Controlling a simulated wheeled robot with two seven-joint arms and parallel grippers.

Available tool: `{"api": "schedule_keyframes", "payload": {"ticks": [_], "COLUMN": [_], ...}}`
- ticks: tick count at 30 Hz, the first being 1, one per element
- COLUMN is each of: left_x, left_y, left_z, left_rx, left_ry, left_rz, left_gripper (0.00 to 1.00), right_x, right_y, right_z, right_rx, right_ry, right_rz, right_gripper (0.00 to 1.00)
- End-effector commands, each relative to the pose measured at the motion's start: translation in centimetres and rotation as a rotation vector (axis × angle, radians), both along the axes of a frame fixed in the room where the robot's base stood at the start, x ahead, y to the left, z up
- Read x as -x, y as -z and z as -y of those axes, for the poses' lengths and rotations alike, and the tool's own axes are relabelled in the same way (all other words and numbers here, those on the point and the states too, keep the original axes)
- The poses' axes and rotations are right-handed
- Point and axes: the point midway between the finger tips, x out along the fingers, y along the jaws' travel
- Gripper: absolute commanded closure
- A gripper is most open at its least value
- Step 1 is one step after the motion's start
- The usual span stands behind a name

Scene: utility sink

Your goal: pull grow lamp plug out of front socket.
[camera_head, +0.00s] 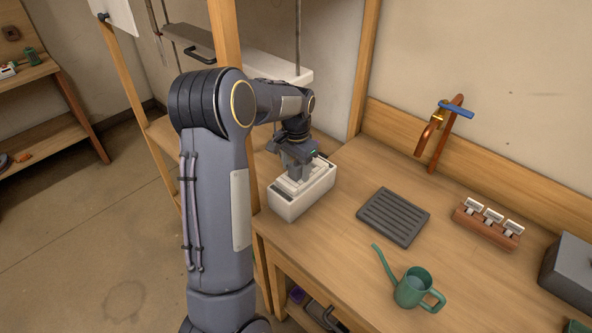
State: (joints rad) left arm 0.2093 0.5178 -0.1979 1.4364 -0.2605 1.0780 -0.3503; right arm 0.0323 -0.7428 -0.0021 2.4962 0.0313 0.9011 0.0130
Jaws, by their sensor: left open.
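A white box-shaped socket block (302,203) stands on the wooden bench near its left edge. Dark slots show at its near and far ends. My left gripper (292,177) points down over the middle of the block, its fingers very close to the top. The jaws are open. A pale stepped shape under the fingers may be a plug, but the gripper hides most of it and I cannot tell. The white grow lamp (262,65) seems to hang on rods behind my arm. My right gripper is not in view.
On the bench are a dark ribbed tray (393,217), a green watering can (413,289), a wooden rack with white tags (488,223) and a grey box (571,272). A wooden post (363,70) rises behind the block.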

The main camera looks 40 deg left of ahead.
Motion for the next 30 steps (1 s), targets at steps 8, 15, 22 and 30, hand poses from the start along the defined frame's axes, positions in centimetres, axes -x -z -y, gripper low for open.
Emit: {"api": "schedule_keyframes", "payload": {"ticks": [8,15,22,30], "left_x": [0.0,0.0,0.0,-0.1], "left_y": [0.0,-0.1,-0.1,-2.3], "left_z": [0.0,0.0,0.0,-0.1], "left_rx": [0.000,0.000,0.000,0.000], "left_ry": [-0.001,-0.001,0.000,0.000], "left_rz": [0.000,0.001,0.001,0.007], "left_gripper": [0.63,0.92,0.93,0.93], "right_x": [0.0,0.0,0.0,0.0], "right_y": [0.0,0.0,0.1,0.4], "right_z": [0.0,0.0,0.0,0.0], "right_rx": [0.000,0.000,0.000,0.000], "right_ry": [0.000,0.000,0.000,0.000], "right_rz": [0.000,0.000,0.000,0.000], "right_gripper": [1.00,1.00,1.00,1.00]}}
